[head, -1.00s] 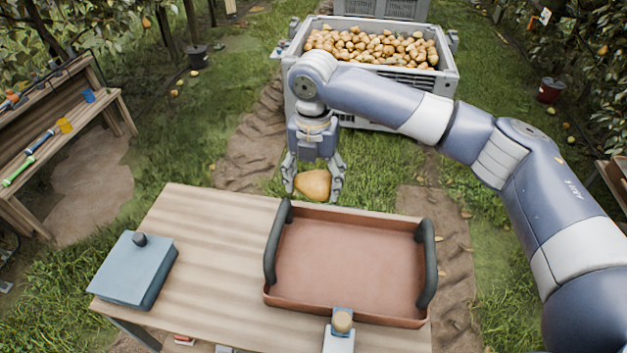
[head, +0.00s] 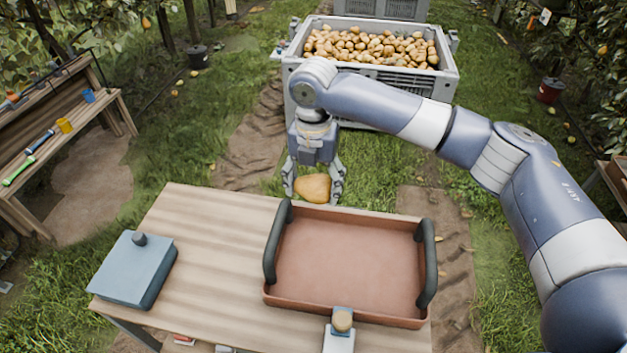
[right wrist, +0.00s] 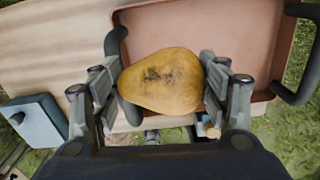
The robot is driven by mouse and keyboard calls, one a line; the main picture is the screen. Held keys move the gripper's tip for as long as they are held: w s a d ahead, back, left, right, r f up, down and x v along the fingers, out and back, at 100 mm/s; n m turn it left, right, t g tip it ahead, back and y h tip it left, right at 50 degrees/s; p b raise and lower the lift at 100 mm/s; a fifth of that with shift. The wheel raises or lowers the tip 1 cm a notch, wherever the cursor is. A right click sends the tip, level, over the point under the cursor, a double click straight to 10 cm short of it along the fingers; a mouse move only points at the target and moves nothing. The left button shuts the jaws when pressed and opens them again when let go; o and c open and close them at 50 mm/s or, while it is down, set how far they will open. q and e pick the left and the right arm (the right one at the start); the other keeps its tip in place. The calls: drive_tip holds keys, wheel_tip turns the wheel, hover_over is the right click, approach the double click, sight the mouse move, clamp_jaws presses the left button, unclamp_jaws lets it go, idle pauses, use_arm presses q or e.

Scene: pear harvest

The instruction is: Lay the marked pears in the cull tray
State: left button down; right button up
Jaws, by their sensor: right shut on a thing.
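A yellow-brown pear (head: 313,187) is held between the fingers of my right gripper (head: 314,184), above the far edge of the wooden table. The right wrist view shows this pear (right wrist: 161,80) with dark, scabby marks on its surface, and a finger on either side of it. The cull tray (head: 350,262), reddish brown with dark handles at both ends, sits on the table just nearer than the gripper. The tray is empty. It also shows behind the pear in the right wrist view (right wrist: 215,28). My left gripper is not in view.
A blue-grey box with a knob (head: 134,268) stands at the table's left. A small bottle-like object (head: 341,325) is at the tray's near edge. A grey bin (head: 300,88) full of pears stands beyond. The table's middle left is clear.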

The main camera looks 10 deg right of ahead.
drive_tip(key=shift+f+b, duration=1.55)
drive_tip(key=shift+f, duration=4.75)
drive_tip(key=o, duration=1.3)
drive_tip(key=shift+c, duration=0.2)
wheel_tip(320, 180, up, 12)
drive_tip(key=shift+r, duration=0.1)
drive_tip(key=shift+s, duration=0.1)
